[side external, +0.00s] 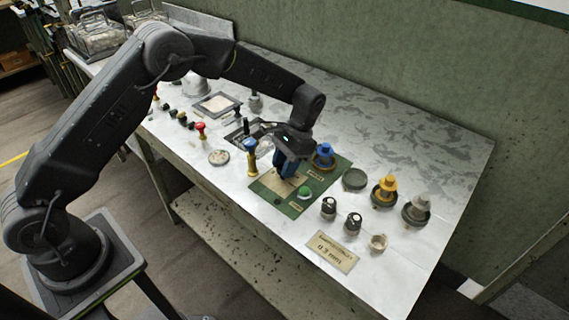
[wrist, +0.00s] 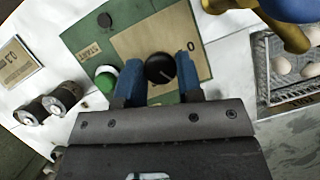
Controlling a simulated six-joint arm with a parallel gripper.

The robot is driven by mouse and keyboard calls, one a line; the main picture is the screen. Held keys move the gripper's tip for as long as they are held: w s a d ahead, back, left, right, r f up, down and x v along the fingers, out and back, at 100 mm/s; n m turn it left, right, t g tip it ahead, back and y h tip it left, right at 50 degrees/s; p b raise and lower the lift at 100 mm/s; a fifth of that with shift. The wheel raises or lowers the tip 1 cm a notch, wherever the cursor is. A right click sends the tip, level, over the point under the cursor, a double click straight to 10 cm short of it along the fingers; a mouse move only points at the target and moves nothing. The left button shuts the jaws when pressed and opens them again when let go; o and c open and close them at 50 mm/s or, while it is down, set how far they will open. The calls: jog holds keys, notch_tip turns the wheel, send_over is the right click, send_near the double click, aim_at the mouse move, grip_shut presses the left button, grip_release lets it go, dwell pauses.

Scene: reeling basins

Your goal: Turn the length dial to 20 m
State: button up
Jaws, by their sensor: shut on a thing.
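The length dial is a round black knob (wrist: 160,69) with a white pointer line, set on a tan plate of the green panel (wrist: 84,42). In the wrist view a printed 0 shows on the plate to the right of the knob, and the pointer slants to the lower right; other scale marks are hidden or unreadable. My gripper (wrist: 161,74) has its blue fingers on either side of the knob and is shut on it. In the side view my gripper (side external: 286,170) is down at the green panel (side external: 325,182), and its fingers hide the dial.
A green button (side external: 304,192) sits close beside the dial. A blue-topped lever (side external: 251,150) and a blue stacked knob (side external: 323,155) stand near the gripper. Two black knobs (side external: 328,207) (side external: 353,222) are beyond the panel. A wire basket (wrist: 290,68) holds pale, rounded pieces.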

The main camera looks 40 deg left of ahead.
jog(key=o, duration=0.9)
jog(key=shift+r, duration=0.1)
jog(key=v, duration=1.3)
jog(key=shift+w+r, duration=0.2)
jog(key=shift+r, duration=0.05)
